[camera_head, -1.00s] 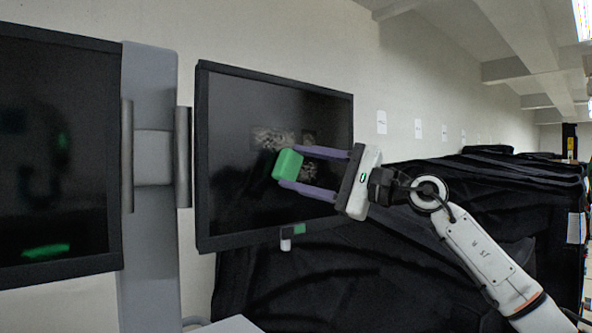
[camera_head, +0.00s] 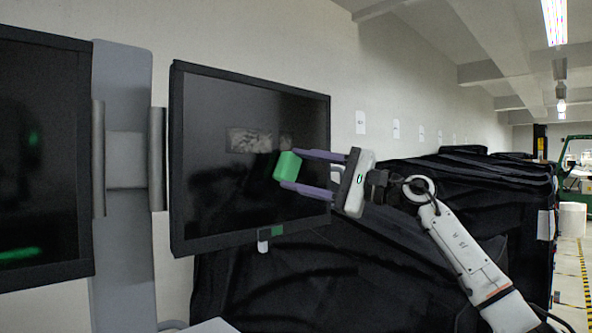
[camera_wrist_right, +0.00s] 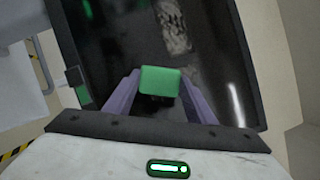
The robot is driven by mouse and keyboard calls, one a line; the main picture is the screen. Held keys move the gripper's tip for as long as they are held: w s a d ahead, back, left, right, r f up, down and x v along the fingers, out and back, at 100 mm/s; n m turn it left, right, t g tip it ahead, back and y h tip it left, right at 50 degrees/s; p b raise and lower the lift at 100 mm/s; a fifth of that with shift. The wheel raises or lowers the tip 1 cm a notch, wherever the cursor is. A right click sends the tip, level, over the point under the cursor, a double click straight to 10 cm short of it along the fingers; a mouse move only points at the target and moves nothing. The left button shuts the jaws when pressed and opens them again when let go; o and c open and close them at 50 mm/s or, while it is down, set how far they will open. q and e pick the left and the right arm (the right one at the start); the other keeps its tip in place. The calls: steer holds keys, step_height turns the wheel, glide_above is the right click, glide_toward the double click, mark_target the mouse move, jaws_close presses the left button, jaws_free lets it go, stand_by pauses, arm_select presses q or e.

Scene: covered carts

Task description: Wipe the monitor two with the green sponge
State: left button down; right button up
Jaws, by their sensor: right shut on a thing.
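The green sponge (camera_head: 287,165) is held between the purple fingertips of my right gripper (camera_head: 290,169). It is in front of the right-hand monitor (camera_head: 215,190), whose dark screen carries a grey speckled patch (camera_head: 250,140) to the upper left of the sponge. In the right wrist view the sponge (camera_wrist_right: 160,81) sits at the fingertips against the dark screen, and the patch (camera_wrist_right: 173,28) lies beyond it. I cannot tell whether the sponge touches the screen. My left gripper is not in view.
Another dark monitor (camera_head: 40,150) with green smears stands at the left. A grey post (camera_head: 122,240) is between the monitors. Carts under black cloth (camera_head: 450,185) fill the area behind my right arm. A pale wall is behind.

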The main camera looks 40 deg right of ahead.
mark_target(302, 160)
steer(key=shift+w+d+r+p, duration=0.1)
steer(key=shift+d+p, duration=0.15)
steer(key=shift+d, duration=0.3)
steer(key=shift+w+d+r+p, duration=0.1)
steer(key=shift+d+p, duration=0.1)
steer(key=shift+d, duration=0.3)
steer(key=shift+d+r+p, duration=0.6)
steer(key=shift+d+p, duration=0.15)
steer(key=shift+p, duration=0.1)
steer(key=shift+s+a+r, duration=0.1)
steer(key=shift+a+r, duration=0.05)
steer(key=shift+a, duration=0.5)
steer(key=shift+s+a+r, duration=0.1)
steer(key=shift+a, duration=0.55)
steer(key=shift+s+a, duration=0.15)
steer(key=shift+a, duration=1.3)
steer(key=shift+s+a, duration=0.15)
steer(key=shift+a, duration=1.15)
steer(key=shift+s+a, duration=0.15)
steer(key=shift+a, duration=1.15)
steer(key=shift+s+a+p, duration=0.15)
steer(key=shift+a+p, duration=0.15)
steer(key=shift+a, duration=0.5)
steer(key=shift+s+a+p, duration=0.1)
steer(key=shift+a+p, duration=0.2)
steer(key=shift+a, duration=0.5)
steer(key=shift+s+a, duration=0.2)
steer(key=shift+a, duration=1.45)
steer(key=shift+a+r, duration=0.1)
steer(key=shift+a, duration=0.05)
